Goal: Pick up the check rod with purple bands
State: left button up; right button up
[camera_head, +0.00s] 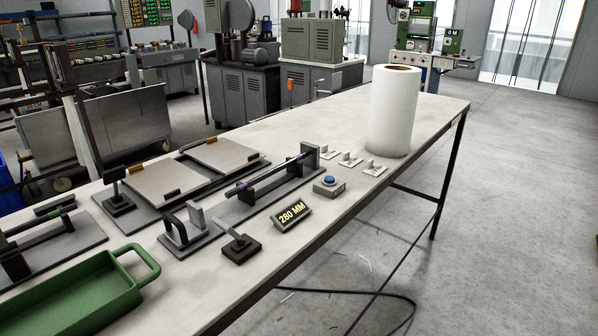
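The check rod with purple bands (267,176) is a dark, thin rod. It lies along a grey fixture (232,210) in the middle of the workbench, and its far end is by an upright grey block (309,153). A purple band shows near its near end. Neither of my grippers is in view, and nothing is seen holding the rod.
The pale bench (343,110) also carries a green tray (75,296), flat plates (165,181), a "280 MM" display (291,214), a blue button (329,182), a white roll (394,110) and small white pieces (348,159). Open floor lies right.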

aim_at(240, 188)
jog(key=i+l+u, duration=0.1)
jog(key=l, duration=0.25)
jog(key=i+l+u, duration=0.1)
jog(key=l, duration=0.3)
jog(key=i+l, duration=0.2)
jog(key=l, duration=0.2)
jog(key=i+l+u, duration=0.15)
jog(key=l, duration=0.2)
jog(key=l+u, duration=0.1)
jog(key=l, duration=0.3)
jog(key=i, duration=0.05)
